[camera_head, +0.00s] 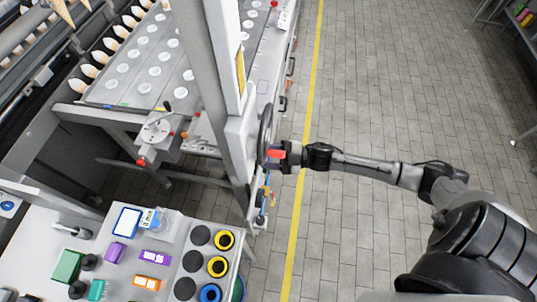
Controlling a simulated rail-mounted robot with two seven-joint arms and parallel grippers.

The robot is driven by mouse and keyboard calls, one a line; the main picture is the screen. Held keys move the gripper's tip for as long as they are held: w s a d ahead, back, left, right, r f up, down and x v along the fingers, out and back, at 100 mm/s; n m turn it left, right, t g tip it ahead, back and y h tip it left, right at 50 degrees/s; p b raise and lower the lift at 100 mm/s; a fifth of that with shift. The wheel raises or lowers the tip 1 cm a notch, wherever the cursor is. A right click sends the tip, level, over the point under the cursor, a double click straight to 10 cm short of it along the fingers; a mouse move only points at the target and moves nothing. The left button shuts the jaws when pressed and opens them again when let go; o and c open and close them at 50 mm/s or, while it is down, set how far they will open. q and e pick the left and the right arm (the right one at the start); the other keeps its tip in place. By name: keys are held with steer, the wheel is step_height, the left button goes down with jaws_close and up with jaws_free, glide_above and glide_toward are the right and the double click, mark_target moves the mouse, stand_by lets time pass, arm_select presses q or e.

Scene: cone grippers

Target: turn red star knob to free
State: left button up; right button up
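My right arm comes in from the right, and its gripper (286,156) is at the side of the machine's grey upright post. A small red part (275,154) shows at its fingertips, in front of a dark wheel (265,132) seen nearly edge-on. This red part may be the star knob; its shape is too small to make out. The fingers seem to touch or overlap it, but I cannot tell whether they are closed on it. My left gripper is not in view.
The grey post (213,70) stands left of my gripper. The machine bed (150,75) holds rows of white discs, with cones along its left. A white table (120,262) at lower left carries boxes and rings. Tiled floor (400,90) on the right is clear, with a yellow line.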

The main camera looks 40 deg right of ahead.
steer(key=shift+r+n, duration=0.1)
steer(key=shift+n, duration=0.6)
steer(key=o, duration=0.9)
